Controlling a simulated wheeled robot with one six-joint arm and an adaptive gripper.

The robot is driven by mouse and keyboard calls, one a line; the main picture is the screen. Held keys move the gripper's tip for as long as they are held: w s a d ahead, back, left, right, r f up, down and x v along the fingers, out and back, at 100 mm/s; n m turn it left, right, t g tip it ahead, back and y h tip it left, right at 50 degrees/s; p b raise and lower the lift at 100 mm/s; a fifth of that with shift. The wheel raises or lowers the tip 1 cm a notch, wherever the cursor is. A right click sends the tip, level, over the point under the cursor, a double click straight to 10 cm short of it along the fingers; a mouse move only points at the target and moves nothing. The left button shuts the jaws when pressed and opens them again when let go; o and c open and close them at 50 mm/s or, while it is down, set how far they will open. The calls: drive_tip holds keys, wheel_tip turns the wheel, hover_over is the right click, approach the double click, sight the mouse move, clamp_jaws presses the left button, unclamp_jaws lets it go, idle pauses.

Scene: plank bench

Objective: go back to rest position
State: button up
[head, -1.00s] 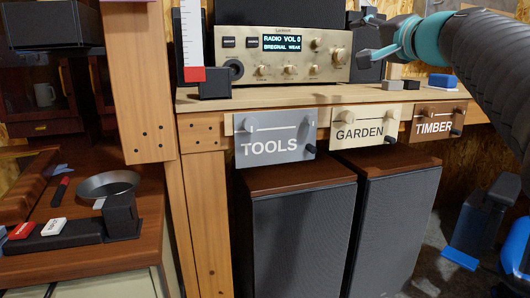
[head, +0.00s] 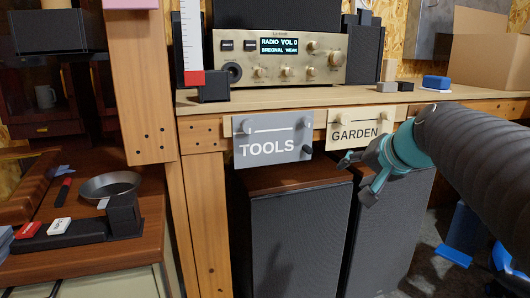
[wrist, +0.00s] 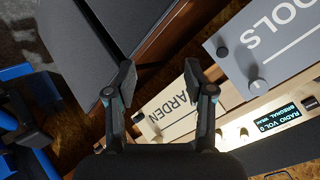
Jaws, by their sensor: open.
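My gripper (head: 357,176) is in front of the bench's front edge in the head view, just below and partly over the cream GARDEN panel (head: 355,134). Its teal-jointed fingers are spread and hold nothing. In the wrist view my gripper (wrist: 162,88) shows two dark fingers apart, with the GARDEN panel (wrist: 170,103) beyond them and the grey TOOLS panel (wrist: 270,45) at upper right. My dark grey arm enters the head view from the right and hides the TIMBER panel.
The radio (head: 280,57) stands on the plank bench (head: 250,98). Small blocks (head: 436,82) and a cardboard box (head: 488,60) are at the right. Two speakers (head: 290,230) stand below the bench. A side table (head: 90,250) with a metal bowl (head: 109,185) is at the left.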

drive_tip(key=s+a+f+n+g+h+p, duration=0.1)
drive_tip(key=s+f+n+g+p, duration=0.1)
drive_tip(key=s+f, duration=0.4)
drive_tip(key=s+a+f+n+g+h+p, duration=0.2)
drive_tip(key=s+f, duration=0.5)
drive_tip(key=s, duration=0.9)
drive_tip(key=shift+s+a+f+n+p, duration=0.25)
drive_tip(key=shift+n+p, duration=0.35)
drive_tip(key=shift+n, duration=0.4)
